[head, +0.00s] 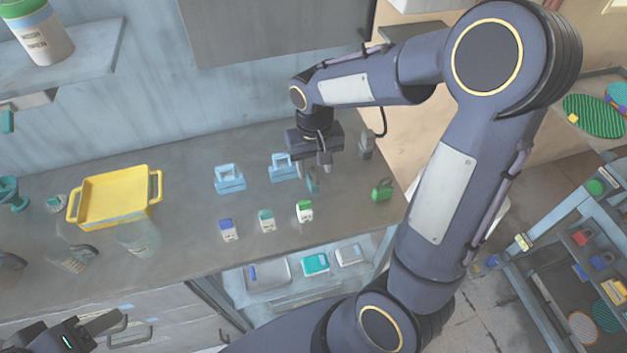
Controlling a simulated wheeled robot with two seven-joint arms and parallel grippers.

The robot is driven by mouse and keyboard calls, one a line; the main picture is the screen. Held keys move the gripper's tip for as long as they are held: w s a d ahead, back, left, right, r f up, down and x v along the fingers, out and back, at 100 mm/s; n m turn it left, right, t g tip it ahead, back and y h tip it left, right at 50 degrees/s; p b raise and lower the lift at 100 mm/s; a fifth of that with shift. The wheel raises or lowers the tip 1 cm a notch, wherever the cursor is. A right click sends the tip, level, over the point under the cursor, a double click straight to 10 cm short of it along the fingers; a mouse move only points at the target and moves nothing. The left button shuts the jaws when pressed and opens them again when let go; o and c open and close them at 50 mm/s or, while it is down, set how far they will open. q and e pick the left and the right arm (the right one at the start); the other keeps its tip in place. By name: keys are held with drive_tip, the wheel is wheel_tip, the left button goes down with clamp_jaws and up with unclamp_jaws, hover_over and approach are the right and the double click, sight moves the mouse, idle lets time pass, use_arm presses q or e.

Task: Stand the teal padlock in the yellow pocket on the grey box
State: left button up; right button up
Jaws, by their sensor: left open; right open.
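A small teal object (313,183), which looks like the teal padlock, stands on the grey table just below my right gripper (315,164). The gripper hides part of it, so its shape is unclear. My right gripper points down and is open; I cannot tell whether a finger touches the object. My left gripper (124,327) is open and empty at the lower left, in front of the table. I cannot make out a grey box with a yellow pocket.
On the table (185,240) are a yellow tray (112,193), two light-blue handled blocks (230,182) (284,170), several small coloured-top boxes (267,222), a green padlock (381,192) and a grey object (366,147). Trays lie on a shelf below. A cart (540,287) stands right.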

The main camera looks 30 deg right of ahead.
sight(313, 168)
drive_tip(key=f, duration=0.4)
drive_tip(key=shift+w+f, duration=0.1)
drive_tip(key=shift+w, duration=0.2)
drive_tip(key=shift+c, duration=0.4)
clamp_jaws()
